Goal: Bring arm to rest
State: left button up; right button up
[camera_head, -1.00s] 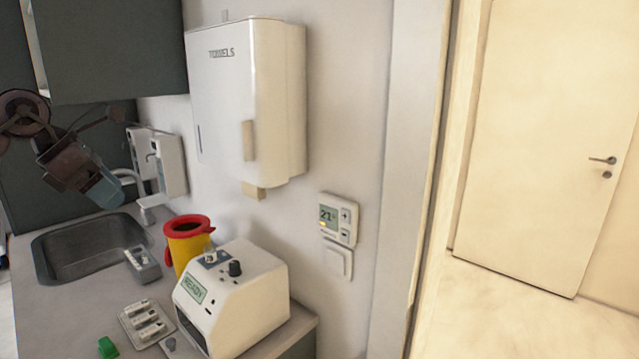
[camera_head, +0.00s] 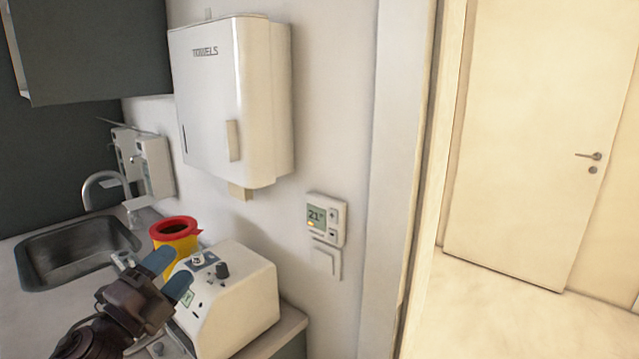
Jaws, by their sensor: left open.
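My left gripper (camera_head: 169,273) is in the lower left of the head view, its arm coming in from the bottom left. Its two blue-tipped fingers are apart, with nothing seen between them. It shows in front of the white device (camera_head: 235,300) and below the yellow bin with a red rim (camera_head: 175,232). It hides the device's screen in part and most of the counter's near left. I cannot tell whether the fingers touch anything. My right gripper is not in view.
A sink (camera_head: 75,250) with a tap (camera_head: 100,180) is at the left. A towel dispenser (camera_head: 230,100), a thermostat (camera_head: 326,215) and a switch (camera_head: 326,260) are on the wall. Wall dispensers (camera_head: 155,165) hang by the sink. Open floor (camera_head: 500,310) lies before a shut door (camera_head: 530,140) at the right.

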pick_arm(q)
jog(key=s+a+f+n+g+y, duration=0.3)
jog(key=s+f+n+y, duration=0.35)
jog(key=f+n, duration=0.25)
jog(key=s+a+f+n+g+y, duration=0.3)
jog(key=s+a+f+n+y, duration=0.15)
jog(key=f+n+y, duration=0.35)
jog(key=s+d+f+n+g+h, duration=0.25)
jog(key=s+f+g, duration=0.25)
jog(key=s, duration=0.5)
jog(key=s+d+f+n+g+h, duration=0.15)
jog(key=s+f+n+g, duration=0.25)
jog(key=s, duration=0.5)
jog(key=w+f+t+b, duration=0.3)
jog(key=f+b, duration=0.2)
jog(key=f, duration=0.6)
jog(key=w+f+t+b, duration=0.3)
jog(key=f+t+b, duration=0.1)
jog(key=f, duration=0.6)
jog(key=shift+w+d+f+b, duration=0.15)
jog(key=shift+w+f+b, duration=0.2)
jog(key=shift+b, duration=0.15)
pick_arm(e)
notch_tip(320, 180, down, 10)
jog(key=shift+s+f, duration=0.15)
pick_arm(q)
jog(key=shift+m, duration=0.25)
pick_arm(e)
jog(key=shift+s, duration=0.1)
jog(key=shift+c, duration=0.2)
